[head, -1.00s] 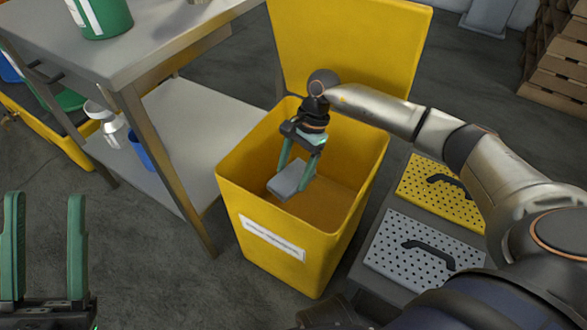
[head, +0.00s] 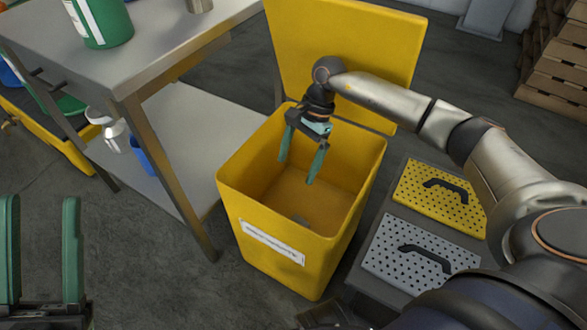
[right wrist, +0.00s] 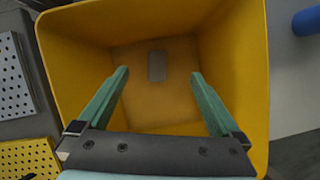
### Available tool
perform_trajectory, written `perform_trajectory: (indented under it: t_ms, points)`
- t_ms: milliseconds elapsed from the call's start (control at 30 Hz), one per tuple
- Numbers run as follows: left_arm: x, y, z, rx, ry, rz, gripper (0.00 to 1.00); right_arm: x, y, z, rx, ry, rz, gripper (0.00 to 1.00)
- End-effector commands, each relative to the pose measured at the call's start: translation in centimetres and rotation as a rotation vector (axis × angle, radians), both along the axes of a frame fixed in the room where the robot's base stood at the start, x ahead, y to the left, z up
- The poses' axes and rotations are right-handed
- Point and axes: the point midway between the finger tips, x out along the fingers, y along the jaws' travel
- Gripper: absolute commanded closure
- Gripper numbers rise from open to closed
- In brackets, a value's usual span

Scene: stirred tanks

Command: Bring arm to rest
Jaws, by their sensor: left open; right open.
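My right gripper (head: 301,166) is open and empty, with its green fingers pointing down inside the mouth of the yellow bin (head: 232,207). In the right wrist view the open fingers (right wrist: 158,76) frame the bin's floor. A small grey block (right wrist: 157,66) lies flat on that floor, below and apart from the fingers. In the head view only a small grey bit of it (head: 301,219) shows past the bin's front wall. My left gripper (head: 40,203) is open and empty at the lower left, its fingers pointing up.
The bin's raised lid (head: 345,55) stands behind my right forearm. A steel table (head: 150,50) with a green container (head: 102,25) and a lower shelf is at left. A yellow perforated plate (head: 441,197) and a grey one (head: 405,257), both with black handles, lie right of the bin.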

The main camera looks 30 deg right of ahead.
Motion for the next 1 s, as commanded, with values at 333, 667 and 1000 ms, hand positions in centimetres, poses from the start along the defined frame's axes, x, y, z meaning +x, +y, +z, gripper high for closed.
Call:
perform_trajectory:
  t_ms: [333,667,1000]
  points:
    - [-0.2,0.2,1.3,-0.006,-0.010,-0.007,0.50,0.3,-1.2,3.0,0.001,0.002,-0.001,0.00]
    - [-0.2,0.1,1.3,-0.006,-0.009,-0.007,0.50,0.3,-1.2,3.0,0.001,0.000,0.000,0.00]
    - [-0.1,0.1,1.3,-0.011,-0.007,-0.006,0.50,-3.5,8.1,2.1,0.264,0.101,-0.060,0.00]
